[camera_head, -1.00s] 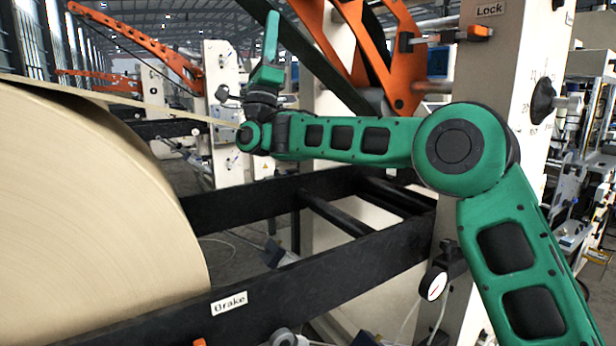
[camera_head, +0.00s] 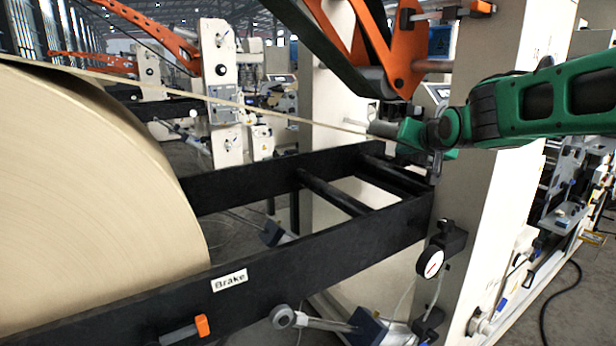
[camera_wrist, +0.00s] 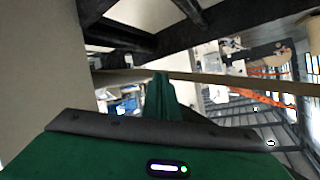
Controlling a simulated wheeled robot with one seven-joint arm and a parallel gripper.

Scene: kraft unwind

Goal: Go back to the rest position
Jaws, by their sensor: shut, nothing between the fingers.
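My green arm reaches in from the right edge of the head view, in front of the cream upright of the machine. My gripper (camera_head: 384,129) points left there, near the far end of the black frame. In the wrist view the green fingers of my gripper (camera_wrist: 160,92) are together with nothing between them. Part of the wrist housing fills the bottom of that view.
The large kraft paper roll (camera_head: 85,215) fills the left, its web (camera_head: 250,108) running right behind my gripper. The black frame (camera_head: 290,250) with the "Brake" label (camera_head: 229,281) crosses below. An orange lever (camera_head: 202,326), a dial gauge (camera_head: 430,263) and the cream upright (camera_head: 495,190) are nearby.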

